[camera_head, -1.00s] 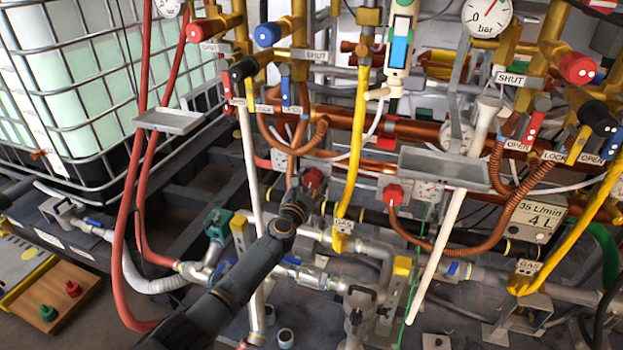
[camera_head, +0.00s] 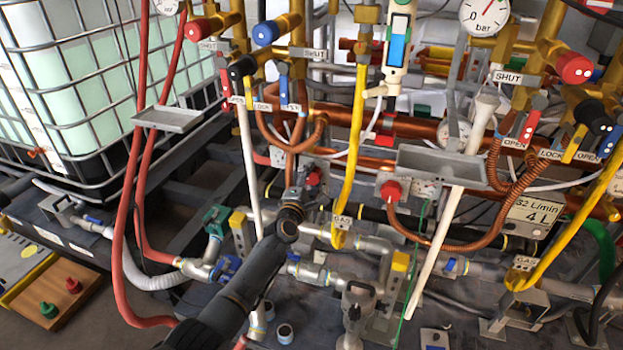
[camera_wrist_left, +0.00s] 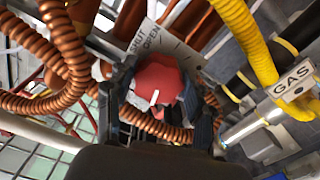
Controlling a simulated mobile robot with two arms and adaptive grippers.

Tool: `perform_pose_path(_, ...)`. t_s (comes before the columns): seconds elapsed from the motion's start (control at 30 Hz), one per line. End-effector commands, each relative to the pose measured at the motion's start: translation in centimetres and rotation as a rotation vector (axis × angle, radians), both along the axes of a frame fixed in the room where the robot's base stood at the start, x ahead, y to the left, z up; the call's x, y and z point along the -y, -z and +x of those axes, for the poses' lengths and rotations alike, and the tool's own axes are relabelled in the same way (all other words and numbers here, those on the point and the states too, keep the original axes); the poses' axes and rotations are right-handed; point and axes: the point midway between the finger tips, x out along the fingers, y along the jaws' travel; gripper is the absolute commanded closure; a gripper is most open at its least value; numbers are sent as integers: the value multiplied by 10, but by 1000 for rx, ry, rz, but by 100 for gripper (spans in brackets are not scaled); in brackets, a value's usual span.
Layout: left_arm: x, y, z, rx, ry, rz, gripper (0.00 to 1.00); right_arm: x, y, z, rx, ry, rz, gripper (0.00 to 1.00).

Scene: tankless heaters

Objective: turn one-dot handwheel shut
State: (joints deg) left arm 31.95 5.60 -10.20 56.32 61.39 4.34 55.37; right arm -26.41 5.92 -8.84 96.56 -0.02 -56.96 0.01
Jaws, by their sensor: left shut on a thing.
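A red handwheel (camera_wrist_left: 158,80) with a short white mark sits between the two fingers of my left gripper (camera_wrist_left: 162,96) in the left wrist view. The fingers are shut on it, one on each side. Behind it is a pale plate (camera_wrist_left: 150,38) lettered SHUT and OPEN. The white mark is on the wheel's near lower part, away from the lettering. In the head view my left gripper (camera_head: 298,188) is at this wheel (camera_head: 314,177), mostly hiding it. I cannot make out any dot on it. My right gripper is not in view.
A second red handwheel (camera_head: 391,191) is to the right. A yellow gas hose (camera_head: 353,160) and a white pipe (camera_head: 249,165) run close to my left arm. A grey shelf (camera_head: 440,165) and a flow meter (camera_head: 532,214) are farther right. Copper hoses crowd the wheel.

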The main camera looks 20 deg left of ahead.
Motion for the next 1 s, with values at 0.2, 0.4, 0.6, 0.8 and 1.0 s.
perform_pose_path(0.2,1,4,-1,3,1,207,78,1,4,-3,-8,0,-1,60)
perform_pose_path(0.4,1,4,-1,10,2,396,78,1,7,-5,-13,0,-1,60)
perform_pose_path(0.6,1,6,-1,15,2,587,78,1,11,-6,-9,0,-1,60)
perform_pose_path(0.8,0,7,-1,21,4,777,78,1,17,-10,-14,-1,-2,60)
perform_pose_path(1.0,0,7,-1,28,3,967,78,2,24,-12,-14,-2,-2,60)
